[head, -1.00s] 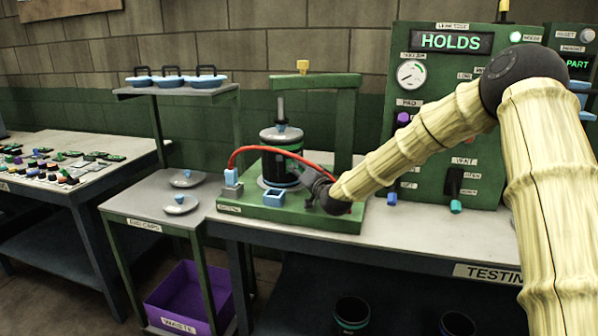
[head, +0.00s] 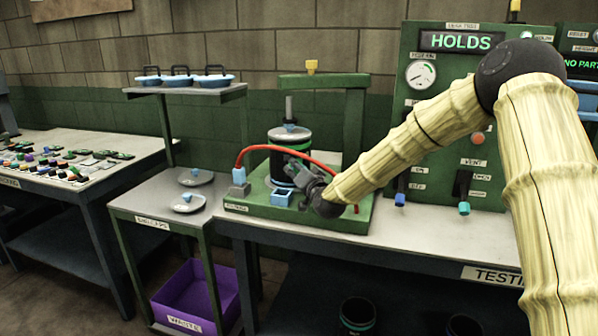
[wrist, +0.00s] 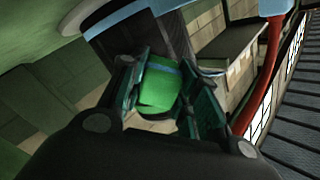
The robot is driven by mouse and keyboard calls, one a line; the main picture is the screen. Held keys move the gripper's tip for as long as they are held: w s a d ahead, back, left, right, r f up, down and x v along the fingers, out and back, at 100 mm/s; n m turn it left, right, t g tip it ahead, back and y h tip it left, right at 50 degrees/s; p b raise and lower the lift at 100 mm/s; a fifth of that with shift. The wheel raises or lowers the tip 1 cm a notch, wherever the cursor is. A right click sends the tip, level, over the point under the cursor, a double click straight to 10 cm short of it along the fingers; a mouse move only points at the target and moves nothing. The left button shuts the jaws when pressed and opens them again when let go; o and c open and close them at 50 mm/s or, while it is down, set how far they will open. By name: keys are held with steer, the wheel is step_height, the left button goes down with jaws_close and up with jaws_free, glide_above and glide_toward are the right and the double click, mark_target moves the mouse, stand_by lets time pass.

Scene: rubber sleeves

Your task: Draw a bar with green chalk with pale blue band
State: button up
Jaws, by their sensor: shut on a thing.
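The green chalk with a pale blue band (wrist: 160,85) is between the fingers of my gripper (wrist: 166,78) in the wrist view. My gripper is shut on it. In the head view my gripper (head: 300,172) is in front of the lower part of a dark cylinder with pale and green bands (head: 290,140), on a green stand (head: 240,209). The chalk cannot be made out there. In the wrist view a dark surface with a pale blue rim (wrist: 125,20) lies just beyond the chalk; whether they touch, I cannot tell. I see no drawn bar.
A red hose (head: 330,168) arches over the stand close to my gripper. A green test panel (head: 440,140) reading HOLDS stands right. A purple waste bin (head: 200,295) is below. The bench front is clear.

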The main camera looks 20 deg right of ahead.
steer(key=shift+s+d, duration=0.2)
steer(key=shift+s, duration=1.3)
steer(key=shift+s+d, duration=0.15)
steer(key=shift+s, duration=1.3)
steer(key=shift+s, duration=0.1)
steer(key=shift+s+d, duration=0.15)
steer(key=shift+s, duration=1.25)
